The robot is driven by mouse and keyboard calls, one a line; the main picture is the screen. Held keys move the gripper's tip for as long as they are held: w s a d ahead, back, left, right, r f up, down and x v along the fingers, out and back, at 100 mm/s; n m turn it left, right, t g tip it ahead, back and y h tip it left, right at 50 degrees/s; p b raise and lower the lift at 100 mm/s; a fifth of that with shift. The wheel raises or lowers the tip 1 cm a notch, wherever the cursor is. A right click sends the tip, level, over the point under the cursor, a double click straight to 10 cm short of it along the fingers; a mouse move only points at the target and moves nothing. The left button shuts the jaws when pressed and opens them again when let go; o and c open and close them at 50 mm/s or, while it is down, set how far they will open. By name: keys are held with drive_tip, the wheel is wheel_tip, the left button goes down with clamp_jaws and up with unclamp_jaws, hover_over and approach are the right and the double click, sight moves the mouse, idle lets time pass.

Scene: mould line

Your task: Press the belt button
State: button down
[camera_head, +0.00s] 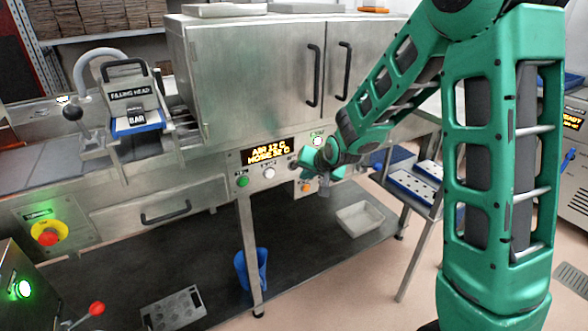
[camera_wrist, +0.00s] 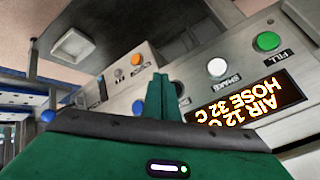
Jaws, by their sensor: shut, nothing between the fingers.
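The control panel (camera_head: 226,176) on the front of the steel machine carries several buttons. A green button (camera_head: 242,181) and a white button (camera_head: 268,173) show at its left; in the wrist view their labels read FILL (camera_wrist: 267,41) and SHAKE (camera_wrist: 218,67).
An orange button (camera_head: 305,187) sits low on the panel. A lit display (camera_head: 265,152) is above the buttons. A cabinet (camera_head: 250,70) with black handles stands above. A white tray (camera_head: 360,218) and a blue bin (camera_head: 251,270) are below. A red stop button (camera_head: 47,238) is at left.

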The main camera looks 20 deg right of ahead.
drive_tip(key=shift+s+d, duration=0.2)
drive_tip(key=shift+s, duration=0.45)
drive_tip(key=shift+s+d, duration=0.15)
drive_tip(key=shift+s, duration=0.45)
drive_tip(key=s+d+r+g+h, duration=0.1)
drive_tip(key=s+d+r+g, duration=0.15)
drive_tip(key=s+d, duration=0.55)
drive_tip(key=s+d+r+g+h, duration=0.25)
drive_tip(key=s+d, duration=0.35)
drive_tip(key=s, duration=0.3)
drive_tip(key=s+d+r+g+y, duration=0.1)
drive_tip(key=s, duration=1)
drive_tip(key=s+r+g+y, duration=0.1)
drive_tip(key=s+r+g, duration=0.1)
drive_tip(key=s, duration=1)
drive_tip(key=shift+s+d+r+m+g, duration=0.2)
drive_tip(key=shift+d+m+g, duration=0.1)
drive_tip(key=shift+d+m, duration=0.1)
